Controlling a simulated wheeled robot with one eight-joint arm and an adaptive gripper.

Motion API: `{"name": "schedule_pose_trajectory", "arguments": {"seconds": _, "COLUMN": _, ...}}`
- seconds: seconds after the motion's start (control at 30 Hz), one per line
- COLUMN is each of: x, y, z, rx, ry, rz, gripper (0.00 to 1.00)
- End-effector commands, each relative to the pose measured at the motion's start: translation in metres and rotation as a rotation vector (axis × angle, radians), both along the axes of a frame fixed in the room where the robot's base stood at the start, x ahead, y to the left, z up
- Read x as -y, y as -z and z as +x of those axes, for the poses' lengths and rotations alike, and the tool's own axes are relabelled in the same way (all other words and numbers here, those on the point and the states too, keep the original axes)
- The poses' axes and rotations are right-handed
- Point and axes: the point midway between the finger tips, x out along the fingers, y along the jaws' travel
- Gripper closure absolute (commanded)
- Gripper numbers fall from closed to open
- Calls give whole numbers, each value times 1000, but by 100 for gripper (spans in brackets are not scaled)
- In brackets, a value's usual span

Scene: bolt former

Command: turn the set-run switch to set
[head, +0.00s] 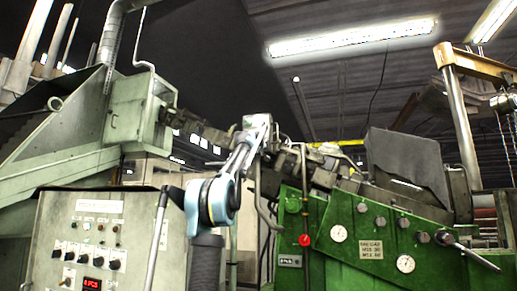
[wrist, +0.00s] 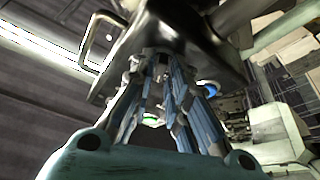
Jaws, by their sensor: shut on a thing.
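My gripper (wrist: 158,62) reaches up to a dark control box (wrist: 192,28) with a bent metal handle (wrist: 97,38). Its blue-grey fingers close together at the underside of the box, shut on a small part there that I take to be the set-run switch. The fingers hide most of that part, so its pointing direction and labels cannot be read. A green-ringed part (wrist: 152,120) shows between the fingers, and a blue button (wrist: 208,88) shows to their right. In the head view my gripper (head: 262,127) is small, at the grey box (head: 256,120) in the middle.
A pale cabinet (head: 50,225) with several black knobs and a red display (head: 92,285) stands at the left. A green machine (head: 340,255) with gauges, a red knob (head: 305,240) and a lever (head: 470,250) stands at the right. Pipes and cables run close around the box.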

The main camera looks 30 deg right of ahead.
Motion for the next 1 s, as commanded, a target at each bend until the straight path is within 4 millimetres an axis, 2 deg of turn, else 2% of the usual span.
{"name": "schedule_pose_trajectory", "arguments": {"seconds": 0.5, "x": -3, "y": -2, "z": 3, "rx": -235, "ry": -8, "rz": -213, "gripper": 100}}
{"name": "schedule_pose_trajectory", "arguments": {"seconds": 1.0, "x": -3, "y": -2, "z": 3, "rx": -290, "ry": -9, "rz": -259, "gripper": 100}}
